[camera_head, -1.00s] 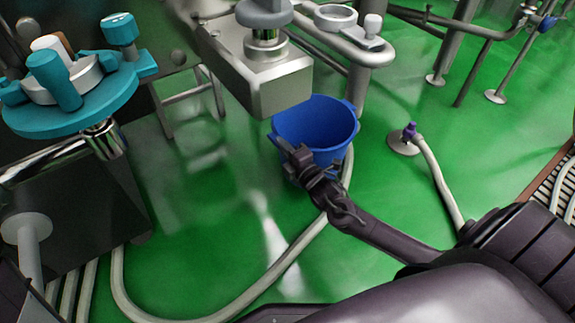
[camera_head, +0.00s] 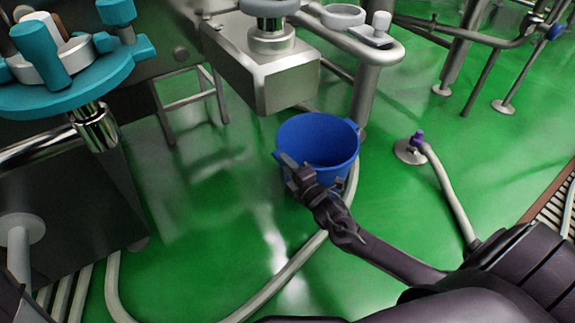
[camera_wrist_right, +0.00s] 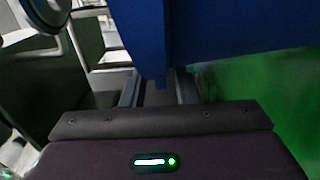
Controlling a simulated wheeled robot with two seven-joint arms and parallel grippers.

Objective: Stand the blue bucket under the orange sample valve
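The blue bucket (camera_head: 305,135) stands upright near the middle of the head view, just below and right of a grey metal box. Its inside looks empty. My right gripper (camera_head: 313,174) is at the bucket's near left side, with its fingers spread. In the right wrist view the bucket's blue wall (camera_wrist_right: 240,30) fills the top. A narrow blue part of it reaches down between the fingers of that gripper (camera_wrist_right: 160,92), with a gap showing beside it. I cannot see an orange valve. My left gripper is not in view.
The grey metal box (camera_head: 285,85) overhangs close behind the bucket. A pale hose (camera_head: 285,268) curves over the green floor beside the bucket. A teal-lidded vessel (camera_head: 75,88) is at left. A floor fitting with a purple top (camera_head: 417,139) stands right.

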